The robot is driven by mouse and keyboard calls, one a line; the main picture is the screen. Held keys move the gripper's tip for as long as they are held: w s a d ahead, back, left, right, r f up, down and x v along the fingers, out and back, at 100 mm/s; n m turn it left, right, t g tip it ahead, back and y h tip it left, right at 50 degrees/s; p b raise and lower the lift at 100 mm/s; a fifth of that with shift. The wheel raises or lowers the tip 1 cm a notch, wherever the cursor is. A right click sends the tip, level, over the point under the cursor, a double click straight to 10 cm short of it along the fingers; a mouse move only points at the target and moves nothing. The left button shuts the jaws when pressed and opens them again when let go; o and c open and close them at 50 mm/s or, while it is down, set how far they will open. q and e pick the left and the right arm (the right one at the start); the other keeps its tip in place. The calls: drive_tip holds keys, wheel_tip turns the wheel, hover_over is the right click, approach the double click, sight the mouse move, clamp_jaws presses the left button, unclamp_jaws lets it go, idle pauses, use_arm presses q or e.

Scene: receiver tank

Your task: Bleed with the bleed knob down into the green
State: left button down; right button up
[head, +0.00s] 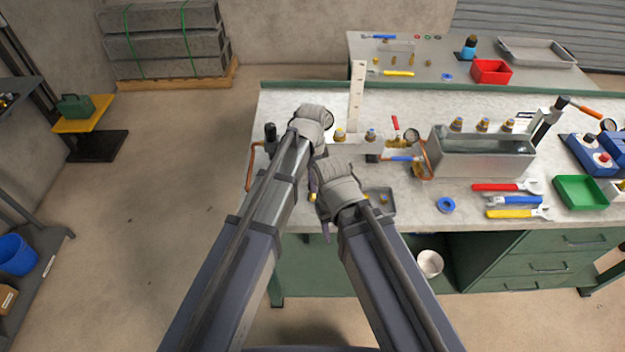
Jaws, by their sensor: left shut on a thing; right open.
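My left gripper (313,118) is at the back of the bench, left of the white upright strip. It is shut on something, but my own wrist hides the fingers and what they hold. A small round gauge (328,118) shows partly at its right side; its face is too small to read. I cannot make out the bleed knob; it may be behind my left gripper. My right gripper (322,200) is lower and nearer, over the bench's front edge. It is open and looks empty. Another gauge (411,135) stands to the right, beside a red lever (395,124).
The grey bench (480,210) carries a metal trough (485,152), wrenches (507,187), a green tray (581,193) and a blue ring (446,205). A small grey tray (382,200) lies just right of my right gripper. Copper pipe (250,168) bends at the bench's left end.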

use_arm(q)
drive_tip(key=shift+n, duration=0.4)
drive_tip(key=n, duration=0.5)
drive_tip(key=shift+n, duration=0.4)
drive_tip(key=n, duration=0.5)
drive_tip(key=shift+h, duration=0.3)
drive_tip(key=shift+n, duration=0.4)
drive_tip(key=c, duration=0.5)
unclamp_jaws()
drive_tip(key=shift+c, duration=0.2)
drive_tip(key=shift+r, duration=0.15)
